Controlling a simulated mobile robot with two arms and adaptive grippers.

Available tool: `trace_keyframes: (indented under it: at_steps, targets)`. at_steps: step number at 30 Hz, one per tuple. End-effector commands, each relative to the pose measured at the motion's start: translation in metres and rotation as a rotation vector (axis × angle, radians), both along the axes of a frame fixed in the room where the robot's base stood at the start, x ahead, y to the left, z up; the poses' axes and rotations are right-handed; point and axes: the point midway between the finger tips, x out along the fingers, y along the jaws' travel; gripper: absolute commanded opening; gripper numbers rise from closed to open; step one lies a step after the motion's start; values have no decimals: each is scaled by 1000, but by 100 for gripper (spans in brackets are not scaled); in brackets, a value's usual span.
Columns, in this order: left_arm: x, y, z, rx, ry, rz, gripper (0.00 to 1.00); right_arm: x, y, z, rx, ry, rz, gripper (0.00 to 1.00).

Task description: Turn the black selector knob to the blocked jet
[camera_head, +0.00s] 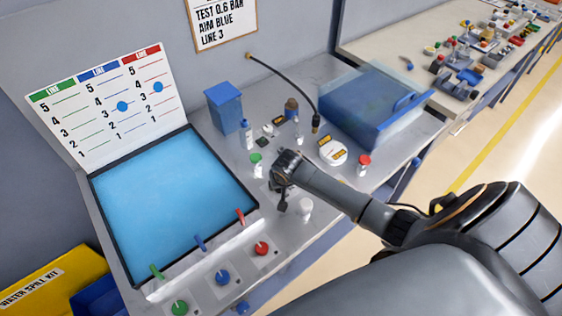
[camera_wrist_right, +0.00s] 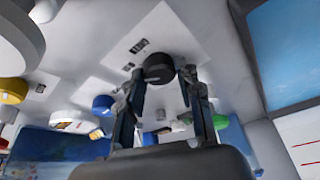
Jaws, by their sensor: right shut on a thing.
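The black selector knob (camera_wrist_right: 158,69) is between the fingertips of my right gripper (camera_wrist_right: 160,80) in the wrist view. The gripper is shut on it. In the head view the right gripper (camera_head: 282,201) points down at the panel and largely hides the knob. Green (camera_head: 157,272), blue (camera_head: 200,243) and red (camera_head: 240,216) jets line the front edge of the blue basin (camera_head: 165,205). I cannot tell from these frames which jet is blocked or where the knob points. My left gripper is not in view.
Green (camera_head: 179,308), blue (camera_head: 222,278) and red (camera_head: 261,248) knobs sit on the front panel. A white cap (camera_head: 305,206) stands close right of the gripper. Small bottles, a white round dish (camera_head: 332,151) and a blue bin (camera_head: 372,105) stand behind. A level chart (camera_head: 105,105) stands behind the basin.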

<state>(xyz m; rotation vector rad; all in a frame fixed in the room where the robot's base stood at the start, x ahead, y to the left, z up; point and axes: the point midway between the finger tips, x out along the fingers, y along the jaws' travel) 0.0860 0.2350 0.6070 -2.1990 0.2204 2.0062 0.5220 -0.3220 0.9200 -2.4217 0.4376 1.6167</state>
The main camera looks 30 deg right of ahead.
Motion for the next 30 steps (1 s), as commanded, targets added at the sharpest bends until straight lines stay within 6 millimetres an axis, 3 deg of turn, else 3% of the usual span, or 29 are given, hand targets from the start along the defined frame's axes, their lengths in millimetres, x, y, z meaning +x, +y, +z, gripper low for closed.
trace_keyframes:
  at_steps: [18, 30]
  targets:
    - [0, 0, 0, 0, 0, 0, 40, 2, 6, -1, 6, 5, -583, 3]
    - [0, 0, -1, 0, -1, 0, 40, 3, 6, -1, 2, 5, -856, 3]
